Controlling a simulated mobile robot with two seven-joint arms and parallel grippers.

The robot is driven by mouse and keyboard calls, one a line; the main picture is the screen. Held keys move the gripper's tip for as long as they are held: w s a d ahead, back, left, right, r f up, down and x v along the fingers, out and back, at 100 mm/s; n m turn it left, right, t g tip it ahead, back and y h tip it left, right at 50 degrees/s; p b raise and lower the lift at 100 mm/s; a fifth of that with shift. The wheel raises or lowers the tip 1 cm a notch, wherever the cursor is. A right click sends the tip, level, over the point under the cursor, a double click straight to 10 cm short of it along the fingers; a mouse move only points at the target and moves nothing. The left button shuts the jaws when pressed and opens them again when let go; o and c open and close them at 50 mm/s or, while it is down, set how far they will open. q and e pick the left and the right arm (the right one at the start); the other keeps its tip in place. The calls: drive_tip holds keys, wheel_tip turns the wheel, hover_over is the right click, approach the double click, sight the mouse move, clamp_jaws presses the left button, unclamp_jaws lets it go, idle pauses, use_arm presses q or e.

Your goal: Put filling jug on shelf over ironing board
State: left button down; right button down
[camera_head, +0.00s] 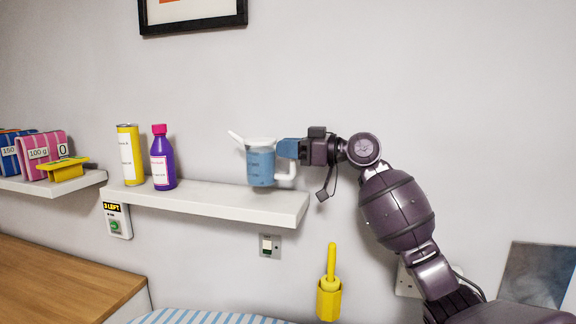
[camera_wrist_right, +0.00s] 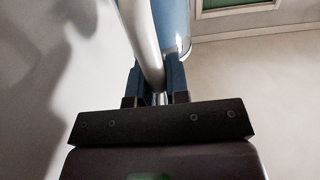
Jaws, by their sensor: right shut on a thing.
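The filling jug (camera_head: 261,165) is blue and translucent, with a pale rim, a spout to the left and a white handle to the right. It is upright at the right part of the white wall shelf (camera_head: 220,202); I cannot tell whether its base touches the shelf. My right gripper (camera_head: 290,150) is shut on the jug's handle side. In the right wrist view the fingers (camera_wrist_right: 160,85) close around the pale handle (camera_wrist_right: 143,45), with the blue jug body (camera_wrist_right: 173,25) behind. The striped ironing board (camera_head: 205,316) shows below the shelf. My left gripper is not in view.
A yellow can (camera_head: 130,155) and a purple bottle (camera_head: 163,160) stand on the shelf left of the jug. A second shelf (camera_head: 60,187) holds boxes and a yellow scale.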

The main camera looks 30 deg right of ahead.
wheel_tip(320, 180, down, 3)
drive_tip(key=shift+f, duration=0.45)
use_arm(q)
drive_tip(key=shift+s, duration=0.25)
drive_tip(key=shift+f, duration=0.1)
use_arm(e)
drive_tip(key=shift+f, duration=0.15)
drive_tip(key=c, duration=1.1)
unclamp_jaws()
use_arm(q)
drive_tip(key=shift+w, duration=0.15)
